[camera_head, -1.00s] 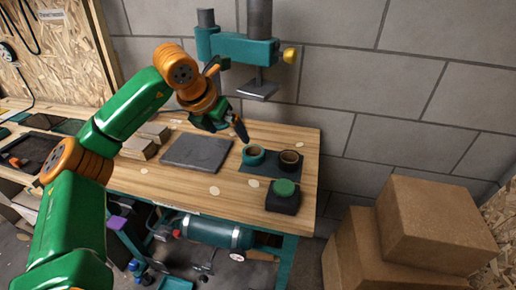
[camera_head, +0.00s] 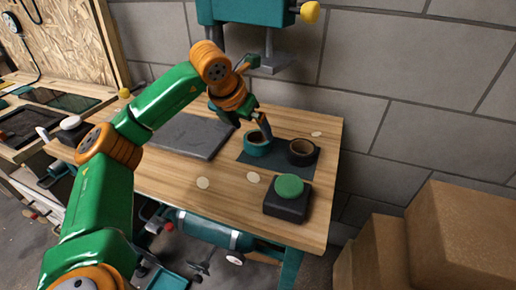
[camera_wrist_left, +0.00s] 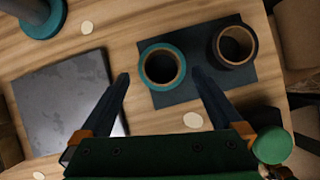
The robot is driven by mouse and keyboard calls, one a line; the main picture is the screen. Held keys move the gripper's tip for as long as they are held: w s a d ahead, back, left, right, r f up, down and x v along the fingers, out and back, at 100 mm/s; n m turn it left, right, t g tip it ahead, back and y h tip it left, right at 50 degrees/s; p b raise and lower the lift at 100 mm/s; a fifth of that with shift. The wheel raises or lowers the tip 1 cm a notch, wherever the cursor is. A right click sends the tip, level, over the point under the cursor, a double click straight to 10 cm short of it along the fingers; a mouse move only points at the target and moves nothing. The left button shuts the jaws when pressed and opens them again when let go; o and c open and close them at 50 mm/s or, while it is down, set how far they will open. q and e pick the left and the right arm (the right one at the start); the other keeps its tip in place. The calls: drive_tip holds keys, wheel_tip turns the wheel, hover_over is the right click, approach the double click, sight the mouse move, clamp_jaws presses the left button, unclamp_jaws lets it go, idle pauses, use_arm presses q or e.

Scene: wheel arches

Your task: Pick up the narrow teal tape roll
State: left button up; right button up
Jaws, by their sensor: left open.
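The teal tape roll (camera_head: 257,150) lies flat on a dark mat (camera_head: 270,162) on the wooden bench. It also shows in the left wrist view (camera_wrist_left: 162,86), with a brown core and an open middle. My left gripper (camera_head: 263,132) points down at the roll from behind, its fingers partly overlapping the roll's far side. In the left wrist view the open fingers (camera_wrist_left: 160,76) appear on either side of the roll, with nothing between them held. I cannot tell how high the tips are above it. My right gripper is not in view.
A black tape roll (camera_head: 302,154) lies just right of the teal one on the same mat. A black block with a green button (camera_head: 288,187) stands in front. A grey plate (camera_head: 190,137) lies to the left. A drill press (camera_head: 245,12) stands behind; cardboard boxes (camera_head: 455,235) stand at right.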

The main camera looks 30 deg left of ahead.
sight(257, 138)
use_arm(q)
drive_tip(key=x, duration=0.5)
drive_tip(key=shift+w+d+f, duration=0.1)
drive_tip(key=shift+f, duration=0.2)
drive_tip(key=c, duration=1.1)
